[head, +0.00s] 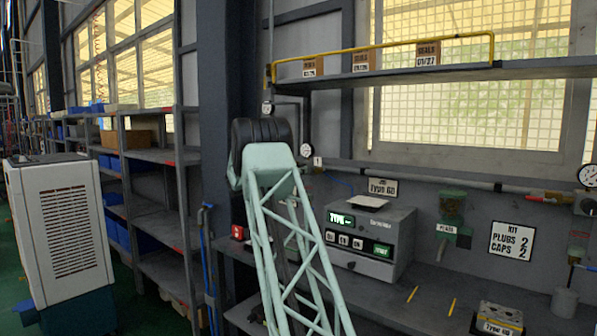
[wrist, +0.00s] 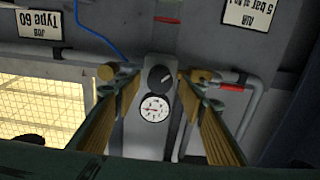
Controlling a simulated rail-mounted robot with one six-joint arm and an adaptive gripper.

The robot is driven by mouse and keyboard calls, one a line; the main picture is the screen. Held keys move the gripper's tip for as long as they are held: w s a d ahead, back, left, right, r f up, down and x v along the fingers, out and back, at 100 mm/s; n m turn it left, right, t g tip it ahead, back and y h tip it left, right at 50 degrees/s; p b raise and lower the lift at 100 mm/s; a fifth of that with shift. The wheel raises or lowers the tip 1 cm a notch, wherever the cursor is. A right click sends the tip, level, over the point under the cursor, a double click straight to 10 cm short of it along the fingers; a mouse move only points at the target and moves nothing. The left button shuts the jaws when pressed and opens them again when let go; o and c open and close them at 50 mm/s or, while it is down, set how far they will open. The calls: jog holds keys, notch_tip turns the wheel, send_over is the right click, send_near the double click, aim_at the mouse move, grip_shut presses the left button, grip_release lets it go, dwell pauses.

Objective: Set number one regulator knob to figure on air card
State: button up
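In the wrist view, the picture is upside down. A black round regulator knob (wrist: 160,78) with a pale pointer mark sits on a grey plate. A white dial gauge (wrist: 154,108) with a red needle is just below it in the picture. The air card (wrist: 250,12) at upper right reads "5 bar", partly cut off. My gripper (wrist: 158,74) is open, its fingers on either side of the knob in the picture and apart from it. The gripper is not visible in the head view. A gauge (head: 305,150) with a "1" tag (head: 318,162) shows beside my arm there.
Pipes and a yellow fitting (wrist: 203,75) lie close to the right finger in the wrist view. In the head view, a grey tester box (head: 370,240) stands on the bench. A shelf (head: 440,74) with a yellow rail runs above. Another gauge (head: 589,175) is far right.

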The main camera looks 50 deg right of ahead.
jog(key=a, duration=0.9)
jog(key=shift+w+a, duration=0.15)
dwell(0.5)
jog(key=s+a+r+n+y, duration=0.1)
jog(key=s+a+n+y, duration=0.15)
jog(key=s+a, duration=0.75)
jog(key=s+a+r+n+t+y, duration=0.1)
jog(key=s+a+n+y, duration=0.2)
jog(key=a, duration=1.2)
jog(key=s+a+r+n+y, duration=0.1)
jog(key=s+a+n+y, duration=0.15)
jog(key=s+a, duration=0.8)
jog(key=s+a+f+n+t+y, duration=0.1)
jog(key=s+a+f+n+y, duration=0.2)
jog(key=s+a, duration=0.6)
jog(key=s+a+f+n+t+y, duration=0.1)
jog(key=s+a+f+n+y, duration=0.2)
jog(key=s+a, duration=0.7)
jog(key=s+a+f+n+t+y, duration=0.1)
jog(key=s+a+f+n+y, duration=0.3)
jog(key=s+a, duration=0.6)
jog(key=a+f, duration=0.2)
jog(key=a, duration=1.2)
jog(key=shift+s+a+f+t+p, duration=0.15)
jog(key=shift+a+t+p, duration=0.05)
jog(key=shift+t+p, duration=0.15)
jog(key=shift+d, duration=0.1)
